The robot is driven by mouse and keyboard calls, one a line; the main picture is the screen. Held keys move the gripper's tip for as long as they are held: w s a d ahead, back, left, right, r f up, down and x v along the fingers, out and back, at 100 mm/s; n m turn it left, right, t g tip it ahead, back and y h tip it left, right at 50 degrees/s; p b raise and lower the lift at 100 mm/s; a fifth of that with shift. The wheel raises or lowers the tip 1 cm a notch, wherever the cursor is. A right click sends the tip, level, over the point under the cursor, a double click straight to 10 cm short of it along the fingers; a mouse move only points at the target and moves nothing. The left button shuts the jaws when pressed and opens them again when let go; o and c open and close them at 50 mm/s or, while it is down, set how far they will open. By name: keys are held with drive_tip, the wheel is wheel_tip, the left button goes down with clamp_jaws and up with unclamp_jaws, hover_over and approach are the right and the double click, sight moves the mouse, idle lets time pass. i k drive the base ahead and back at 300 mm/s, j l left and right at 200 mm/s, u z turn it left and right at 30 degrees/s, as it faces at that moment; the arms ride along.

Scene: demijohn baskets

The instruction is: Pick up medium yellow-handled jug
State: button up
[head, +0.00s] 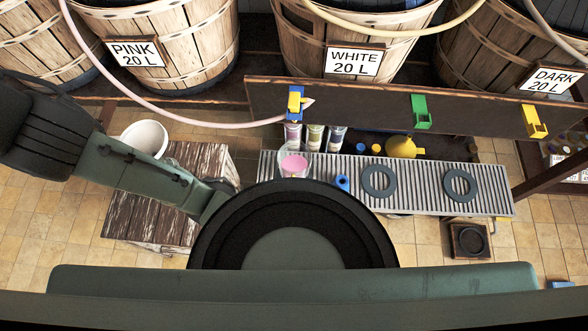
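I cannot make out a jug with a yellow handle in the head view. A clear vessel with pink content (293,165) stands at the left part of the grey slatted rack; no yellow handle shows on it. A yellow funnel-like object (402,147) lies behind the rack's middle. My arm reaches in from the left and passes behind my own round dark body part. My gripper is hidden there, so its fingers and anything in them do not show.
The slatted rack (412,198) carries two dark rings (379,181) (460,186) and a small blue piece (342,183). Several tubes stand behind it. A board (365,102) with blue, green and yellow clips runs before labelled barrels. A white bucket (146,137) is by a wooden crate (130,216).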

sight(294, 157)
drive_tip(key=k+l+u, duration=0.1)
drive_tip(key=l, duration=0.3)
drive_tip(key=k+l+u, duration=0.1)
drive_tip(key=l, duration=0.25)
drive_tip(key=k+l+u, duration=0.1)
drive_tip(key=l, duration=0.25)
drive_tip(key=k+l+u, duration=0.1)
drive_tip(key=k+l, duration=0.15)
drive_tip(key=k+l+u, duration=0.1)
drive_tip(key=l, duration=0.35)
drive_tip(key=i, duration=0.4)
